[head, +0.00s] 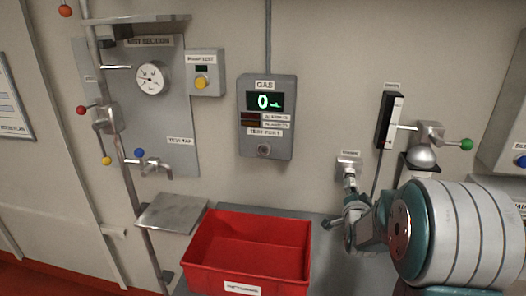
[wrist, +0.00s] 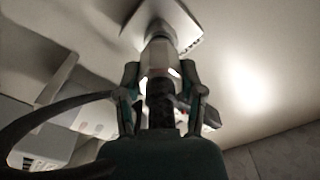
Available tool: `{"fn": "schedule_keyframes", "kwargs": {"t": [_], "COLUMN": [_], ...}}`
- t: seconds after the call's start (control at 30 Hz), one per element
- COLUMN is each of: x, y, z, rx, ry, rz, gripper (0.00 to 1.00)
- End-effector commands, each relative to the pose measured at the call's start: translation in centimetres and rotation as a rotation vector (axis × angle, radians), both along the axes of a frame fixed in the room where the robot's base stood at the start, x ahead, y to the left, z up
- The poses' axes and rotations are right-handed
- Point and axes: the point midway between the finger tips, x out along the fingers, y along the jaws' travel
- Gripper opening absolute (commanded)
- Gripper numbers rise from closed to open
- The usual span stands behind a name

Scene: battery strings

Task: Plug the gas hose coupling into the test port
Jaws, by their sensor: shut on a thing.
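The hose coupling (wrist: 159,58) is a light grey cylinder with a dark rear part, held between my gripper's fingers in the wrist view. Its far end meets a small square wall plate (wrist: 185,35); I cannot tell whether it is seated or just in front. In the head view my gripper (head: 350,207) is at the wall, right of centre, shut on the coupling (head: 349,181) below a small labelled plate (head: 348,159). The test port (head: 264,150) is a round socket at the bottom of the grey GAS box (head: 266,88), up and left of my gripper. Its display reads 0.
A red bin (head: 245,266) stands below the GAS box, left of my gripper. A dark hose (wrist: 45,117) curves past the gripper's left in the wrist view. A green-handled valve (head: 423,150) is right of the plate. The wall between plate and GAS box is clear.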

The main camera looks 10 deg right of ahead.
Motion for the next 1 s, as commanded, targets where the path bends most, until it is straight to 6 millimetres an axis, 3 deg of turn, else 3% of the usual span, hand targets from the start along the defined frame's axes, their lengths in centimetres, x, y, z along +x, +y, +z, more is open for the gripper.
{"fn": "schedule_keyframes", "kwargs": {"t": [1.0], "x": [-1.7], "y": [0.5], "z": [0.0], "rx": [0.0], "ry": [-0.001], "rz": [0.0], "gripper": [0.0]}}
